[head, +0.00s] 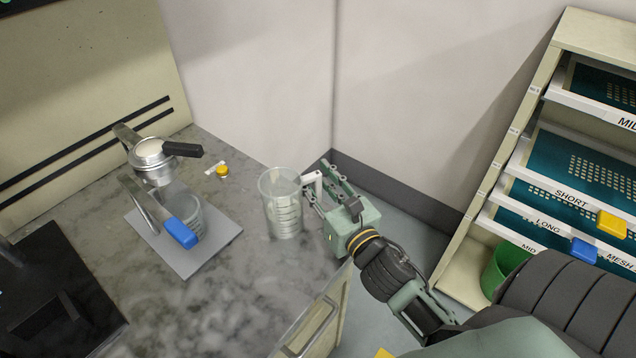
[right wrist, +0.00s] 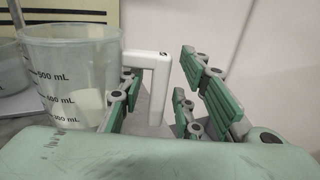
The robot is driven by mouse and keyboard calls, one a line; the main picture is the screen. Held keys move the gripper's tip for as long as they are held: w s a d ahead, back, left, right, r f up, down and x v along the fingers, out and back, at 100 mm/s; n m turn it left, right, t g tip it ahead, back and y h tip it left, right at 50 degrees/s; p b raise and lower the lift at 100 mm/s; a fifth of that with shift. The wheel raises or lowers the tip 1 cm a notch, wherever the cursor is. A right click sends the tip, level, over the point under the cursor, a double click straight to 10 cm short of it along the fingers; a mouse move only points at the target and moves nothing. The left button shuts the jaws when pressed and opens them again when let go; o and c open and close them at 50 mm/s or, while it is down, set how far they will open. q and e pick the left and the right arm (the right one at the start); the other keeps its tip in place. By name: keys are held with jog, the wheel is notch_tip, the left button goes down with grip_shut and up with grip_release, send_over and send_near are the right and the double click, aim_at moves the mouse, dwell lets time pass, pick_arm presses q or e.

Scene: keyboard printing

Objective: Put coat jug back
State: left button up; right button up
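A clear measuring jug (head: 283,207) with dark volume marks stands upright on the marbled counter, and it fills the left of the right wrist view (right wrist: 70,75). Its white handle (right wrist: 148,75) points toward my right gripper (head: 325,188). The right gripper is open, with its fingers on either side of the handle; a clear gap shows between the handle and the right-hand finger. A second clear jug (head: 186,212) stands on a grey plate under a metal holder. I cannot tell from labels which jug is the coat jug. My left gripper is out of view.
The metal stand has a blue-ended lever (head: 180,232) and a black-handled pot (head: 152,160). A small yellow-topped item (head: 222,171) lies behind. A screen rack (head: 575,160) and green bin (head: 505,265) stand at right. The counter's front middle (head: 225,310) is clear.

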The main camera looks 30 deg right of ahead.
jog(key=shift+r, duration=0.15)
jog(key=shift+s, duration=0.3)
jog(key=s+b, duration=0.1)
jog(key=s, duration=0.2)
jog(key=s+b, duration=0.1)
jog(key=s, duration=0.6)
jog(key=shift+s+a+b, duration=0.1)
jog(key=shift+a+b, duration=0.2)
jog(key=shift+b, duration=0.1)
jog(key=shift+s, duration=0.6)
jog(key=shift+o, duration=0.4)
jog(key=shift+a, duration=0.1)
